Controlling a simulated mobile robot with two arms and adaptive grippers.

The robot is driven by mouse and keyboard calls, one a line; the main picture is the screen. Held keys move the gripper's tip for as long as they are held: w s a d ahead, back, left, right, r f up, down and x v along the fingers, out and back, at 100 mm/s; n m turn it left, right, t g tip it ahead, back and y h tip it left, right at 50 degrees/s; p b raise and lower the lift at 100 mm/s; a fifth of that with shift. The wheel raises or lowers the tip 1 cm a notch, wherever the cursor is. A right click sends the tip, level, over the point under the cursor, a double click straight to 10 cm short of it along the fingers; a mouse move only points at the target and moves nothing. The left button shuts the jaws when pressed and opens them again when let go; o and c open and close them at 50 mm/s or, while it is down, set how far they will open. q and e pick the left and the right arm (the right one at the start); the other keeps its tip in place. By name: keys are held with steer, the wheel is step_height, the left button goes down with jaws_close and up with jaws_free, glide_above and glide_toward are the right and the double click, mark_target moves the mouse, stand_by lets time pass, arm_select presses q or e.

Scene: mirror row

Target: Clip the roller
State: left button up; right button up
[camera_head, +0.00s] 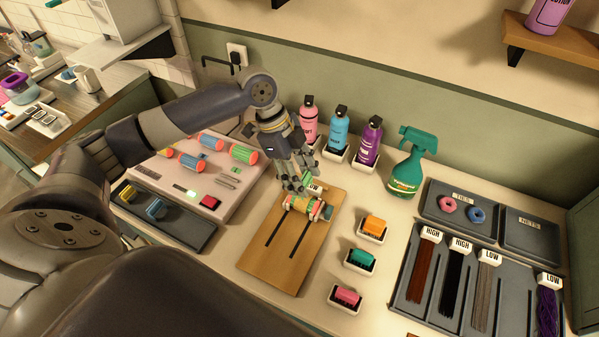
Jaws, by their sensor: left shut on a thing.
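A roller (306,207), with tan, teal and red parts, lies across the upper part of a wooden board (258,262). My left gripper (292,187) is just above the roller's upper left side, pointing down. It is shut on a small green thing that its fingers mostly hide; it may be a clip. I cannot tell whether it touches the roller. A yellow clip-like piece (128,193) and a blue one (156,208) lie in a dark tray (183,229) on the left. My right gripper does not show.
More rollers (243,154) rest on a pink unit (228,197). Several bottles (339,130) and a green spray bottle (408,168) stand behind the board. White dishes (359,267) with coloured pieces stand to its right. A tray of hair strands (408,303) lies further right.

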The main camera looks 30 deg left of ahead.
mark_target(306, 200)
arm_select(q)
steer(key=shift+f+b, duration=0.35)
steer(key=shift+f, duration=0.15)
step_height(306, 200, down, 3)
steer(key=b, duration=0.3)
steer(key=shift+w+r, duration=0.1)
steer(key=shift+f+b, duration=0.35)
steer(key=shift+f, duration=0.7)
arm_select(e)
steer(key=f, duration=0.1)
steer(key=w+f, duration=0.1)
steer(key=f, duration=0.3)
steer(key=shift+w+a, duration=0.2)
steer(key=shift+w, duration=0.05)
arm_select(q)
steer(key=shift+p, duration=0.45)
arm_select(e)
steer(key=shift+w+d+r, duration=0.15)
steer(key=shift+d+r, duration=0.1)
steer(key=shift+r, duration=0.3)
arm_select(q)
steer(key=shift+f+p, duration=0.15)
steer(key=shift+p, duration=0.2)
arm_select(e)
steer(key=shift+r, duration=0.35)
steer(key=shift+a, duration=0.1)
